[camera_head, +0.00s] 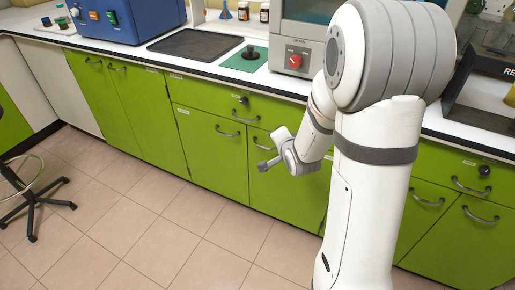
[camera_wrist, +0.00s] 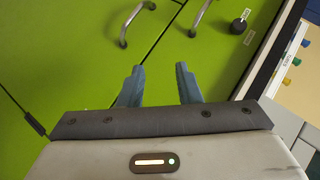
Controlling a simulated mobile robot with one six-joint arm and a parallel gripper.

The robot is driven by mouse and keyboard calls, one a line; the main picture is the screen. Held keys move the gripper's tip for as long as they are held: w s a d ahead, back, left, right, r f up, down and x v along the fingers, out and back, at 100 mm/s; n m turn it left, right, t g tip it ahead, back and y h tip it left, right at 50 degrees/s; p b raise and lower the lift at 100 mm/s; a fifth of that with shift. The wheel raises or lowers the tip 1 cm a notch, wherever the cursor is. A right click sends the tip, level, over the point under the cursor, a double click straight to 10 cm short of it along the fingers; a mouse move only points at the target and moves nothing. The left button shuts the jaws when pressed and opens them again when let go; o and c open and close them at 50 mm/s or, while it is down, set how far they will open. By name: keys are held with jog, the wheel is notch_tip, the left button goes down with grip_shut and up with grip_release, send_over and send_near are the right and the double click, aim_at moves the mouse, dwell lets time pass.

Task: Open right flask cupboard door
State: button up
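My gripper (camera_head: 272,162) is in front of the green cupboards, below the worktop. In the wrist view my gripper (camera_wrist: 160,75) has its two blue-grey fingers apart with nothing between them, so it is open. A silver curved door handle (camera_wrist: 132,20) lies beyond the fingertips, apart from them. A second handle (camera_wrist: 202,16) sits to its right, across a panel seam. In the head view a green cupboard door (camera_head: 217,157) with a handle is left of my gripper. The door behind my gripper (camera_head: 295,205) is partly hidden by my arm. Both doors look shut. No label names the flask cupboard readably.
A drawer with a black knob (camera_head: 243,100) is above the doors. The white worktop (camera_head: 140,55) carries a blue device (camera_head: 125,18), a dark tray (camera_head: 195,44) and a grey machine (camera_head: 296,45). A stool (camera_head: 35,190) stands at left. The tiled floor (camera_head: 150,230) is clear.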

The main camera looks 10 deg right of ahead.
notch_tip(320, 180, down, 12)
jog(key=w+m+t+y+b, duration=0.2)
jog(key=w+m+t+b, duration=0.1)
jog(key=m+b, duration=0.25)
jog(key=w+a+f+t+b, duration=0.1)
jog(key=w+a+b, duration=0.1)
jog(key=w, duration=0.5)
jog(key=shift+w, duration=0.15)
jog(key=shift+a, duration=0.1)
jog(key=shift+c, duration=0.4)
grip_shut()
